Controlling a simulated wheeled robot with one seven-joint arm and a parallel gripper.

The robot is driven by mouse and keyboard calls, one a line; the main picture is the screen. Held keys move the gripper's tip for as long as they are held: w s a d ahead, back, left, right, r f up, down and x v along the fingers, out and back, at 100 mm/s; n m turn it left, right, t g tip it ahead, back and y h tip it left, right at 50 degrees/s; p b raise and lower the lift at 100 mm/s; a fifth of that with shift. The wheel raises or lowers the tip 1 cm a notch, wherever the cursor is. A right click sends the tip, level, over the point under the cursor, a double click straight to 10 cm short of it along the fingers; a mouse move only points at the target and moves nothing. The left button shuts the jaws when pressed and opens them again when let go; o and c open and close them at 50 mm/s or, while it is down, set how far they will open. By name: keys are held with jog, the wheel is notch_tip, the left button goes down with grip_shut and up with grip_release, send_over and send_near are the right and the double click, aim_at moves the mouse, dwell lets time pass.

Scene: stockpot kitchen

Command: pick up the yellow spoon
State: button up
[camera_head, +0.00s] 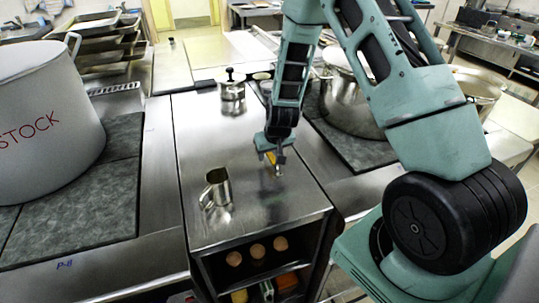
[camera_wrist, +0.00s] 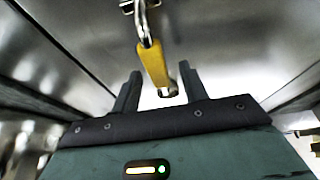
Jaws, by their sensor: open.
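The yellow spoon shows in the wrist view as a yellow handle (camera_wrist: 153,64) with metal at both ends. Its upper end runs out toward the top edge of the picture. My gripper (camera_wrist: 162,82) is open, with one finger on each side of the handle's lower part and a gap visible on both sides. I cannot tell how far the handle reaches in depth between the fingers. In the head view my gripper (camera_head: 276,163) is low over the middle steel counter, and a small yellow piece of the spoon (camera_head: 271,157) shows at it, mostly hidden.
A steel mug (camera_head: 216,188) stands left of my gripper on the counter (camera_head: 255,205). A lidded steel canister (camera_head: 231,94) stands farther back. A large grey stockpot (camera_head: 45,115) is at left, a steel pot (camera_head: 345,102) behind my arm. Round brown items (camera_head: 257,251) sit on a shelf below.

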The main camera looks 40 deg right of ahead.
jog(key=shift+w+f, duration=0.2)
jog(key=shift+f, duration=0.35)
grip_shut()
